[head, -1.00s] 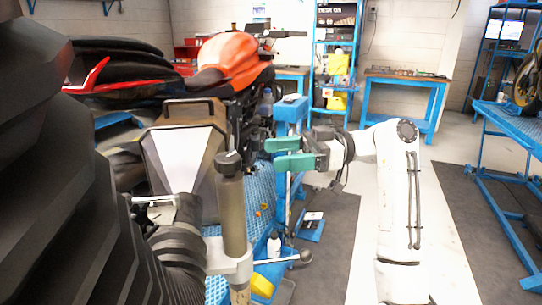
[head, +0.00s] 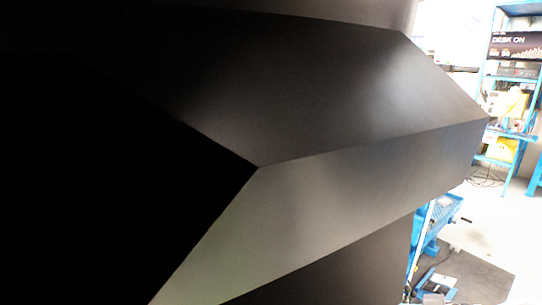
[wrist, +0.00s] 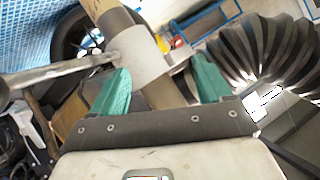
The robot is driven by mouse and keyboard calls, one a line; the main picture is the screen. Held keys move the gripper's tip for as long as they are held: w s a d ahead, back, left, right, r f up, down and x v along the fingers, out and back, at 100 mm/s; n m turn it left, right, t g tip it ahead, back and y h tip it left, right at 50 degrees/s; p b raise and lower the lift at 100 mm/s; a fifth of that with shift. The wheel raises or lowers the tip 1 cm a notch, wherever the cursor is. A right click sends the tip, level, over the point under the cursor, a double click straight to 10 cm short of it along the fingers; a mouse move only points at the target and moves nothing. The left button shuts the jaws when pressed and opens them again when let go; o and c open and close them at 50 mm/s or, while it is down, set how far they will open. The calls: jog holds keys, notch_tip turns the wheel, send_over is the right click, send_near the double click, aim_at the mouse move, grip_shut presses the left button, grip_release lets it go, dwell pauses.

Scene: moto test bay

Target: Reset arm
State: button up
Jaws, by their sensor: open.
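My gripper (wrist: 160,66) shows in the wrist view with its two green fingers spread apart and nothing held between them. Beyond the fingers are a grey clamp-like collar (wrist: 138,55) and a brown tube (wrist: 103,10) running through it. I cannot tell how far the collar is from the fingertips. A metal rod (wrist: 60,70) runs from the collar to the left. My gripper and arm are not visible in the head view, where a dark faceted surface (head: 330,90) blocks most of the picture.
A black ribbed bellows (wrist: 265,50) is at the right in the wrist view. Blue perforated bench surface (wrist: 30,35) shows at upper left. In the head view, a blue shelf rack (head: 515,75) stands at far right, with blue bench parts (head: 437,215) below the dark surface.

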jog(key=s+a+f+m+g+h+p, duration=0.25)
jog(key=s+f+m+h, duration=0.2)
jog(key=s+f, duration=0.95)
jog(key=s+d+f+m+g+h, duration=0.1)
jog(key=s+d+h, duration=0.1)
jog(key=s, duration=0.6)
jog(key=s+d+f+m+g+h, duration=0.1)
jog(key=s+d+g+h, duration=0.1)
jog(key=s, duration=0.7)
jog(key=d+h, duration=0.1)
jog(key=h, duration=0.1)
jog(key=shift+d+h, duration=0.3)
jog(key=shift+h, duration=0.05)
